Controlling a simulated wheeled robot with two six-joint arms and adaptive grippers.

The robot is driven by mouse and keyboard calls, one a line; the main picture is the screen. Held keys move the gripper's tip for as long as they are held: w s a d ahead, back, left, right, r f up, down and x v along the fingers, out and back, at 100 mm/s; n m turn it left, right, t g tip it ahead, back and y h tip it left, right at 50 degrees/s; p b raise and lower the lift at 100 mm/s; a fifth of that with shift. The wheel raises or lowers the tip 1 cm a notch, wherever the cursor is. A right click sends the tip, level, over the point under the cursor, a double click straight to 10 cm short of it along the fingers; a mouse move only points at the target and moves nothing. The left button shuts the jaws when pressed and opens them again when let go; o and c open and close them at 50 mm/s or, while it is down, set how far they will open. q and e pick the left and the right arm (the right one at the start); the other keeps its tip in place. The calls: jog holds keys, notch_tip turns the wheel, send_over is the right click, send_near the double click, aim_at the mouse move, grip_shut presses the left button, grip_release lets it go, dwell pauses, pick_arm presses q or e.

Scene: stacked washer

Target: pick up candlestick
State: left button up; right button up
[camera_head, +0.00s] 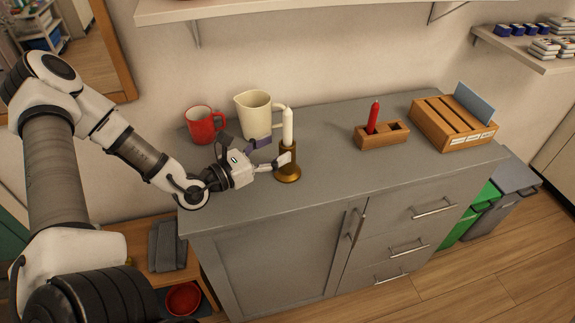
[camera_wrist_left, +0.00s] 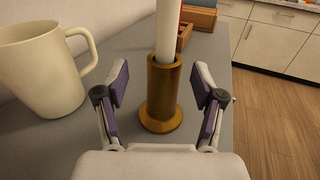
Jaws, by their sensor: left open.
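The candlestick (camera_head: 288,164) is a brass-coloured holder with a round base, upright on the grey cabinet top, with a white candle (camera_head: 287,127) in it. My left gripper (camera_head: 272,153) is open beside it, coming from the left. In the left wrist view the candlestick (camera_wrist_left: 162,95) stands between the two spread fingers of my left gripper (camera_wrist_left: 163,95), with gaps visible on both sides. The candle's top is cut off in that view. My right gripper is in neither view.
A cream pitcher (camera_head: 253,115) and a red mug (camera_head: 200,126) stand close behind the left gripper. A wooden block with a red candle (camera_head: 373,117) and a slotted wooden box (camera_head: 452,122) are to the right. The cabinet top (camera_head: 335,165) is clear between. A shelf hangs above.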

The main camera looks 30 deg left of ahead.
aim_at(281, 146)
pick_arm(q)
jog(key=x, duration=0.3)
jog(key=shift+w+d+r+b, duration=0.1)
jog(key=shift+d+b, duration=0.2)
jog(key=shift+d, duration=0.1)
jog(key=shift+w, duration=0.35)
jog(key=shift+s, duration=0.1)
jog(key=shift+s+a+r, duration=0.1)
jog(key=c, duration=0.3)
grip_shut()
